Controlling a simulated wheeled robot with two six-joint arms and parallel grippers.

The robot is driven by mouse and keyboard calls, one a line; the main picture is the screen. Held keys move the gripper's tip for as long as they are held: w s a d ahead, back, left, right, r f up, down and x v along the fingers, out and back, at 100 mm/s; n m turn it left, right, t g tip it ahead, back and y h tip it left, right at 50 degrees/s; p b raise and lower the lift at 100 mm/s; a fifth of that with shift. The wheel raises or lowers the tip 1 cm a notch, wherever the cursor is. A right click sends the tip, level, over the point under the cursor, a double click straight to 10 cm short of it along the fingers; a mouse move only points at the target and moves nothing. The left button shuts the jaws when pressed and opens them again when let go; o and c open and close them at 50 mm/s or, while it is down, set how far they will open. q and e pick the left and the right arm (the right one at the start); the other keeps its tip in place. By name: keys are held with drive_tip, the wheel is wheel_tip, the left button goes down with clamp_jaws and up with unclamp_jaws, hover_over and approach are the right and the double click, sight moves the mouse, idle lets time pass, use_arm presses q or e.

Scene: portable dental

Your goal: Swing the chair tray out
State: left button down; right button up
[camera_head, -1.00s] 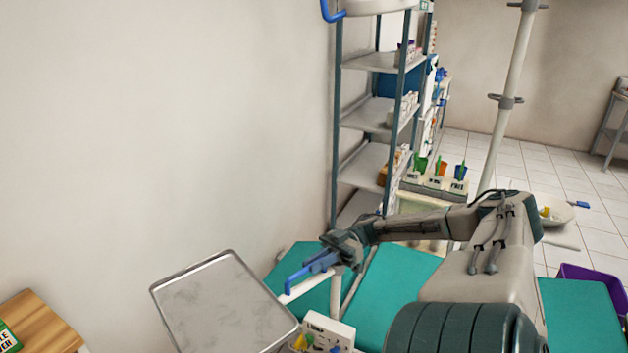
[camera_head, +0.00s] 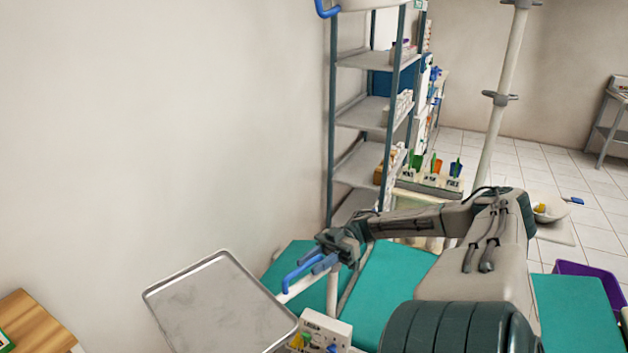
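The chair tray (camera_head: 215,306) is a flat grey metal tray with a raised rim, at the lower left beside the teal chair (camera_head: 400,277). A blue handle (camera_head: 297,273) rises at the end of a pale bar just right of the tray. My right gripper (camera_head: 322,261) reaches in from the right, with its fingers at the upper end of the handle. The fingers are small and overlap the handle, so I cannot tell whether they are closed on it. My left gripper is not in view.
A white box with coloured items (camera_head: 323,329) sits right of the tray. A wooden surface (camera_head: 35,322) is at the lower left. A metal shelf (camera_head: 366,112) stands behind the chair, with a pale pole (camera_head: 503,95) to its right. A plain wall lies behind the tray.

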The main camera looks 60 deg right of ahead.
drive_tip(key=shift+d, duration=0.1)
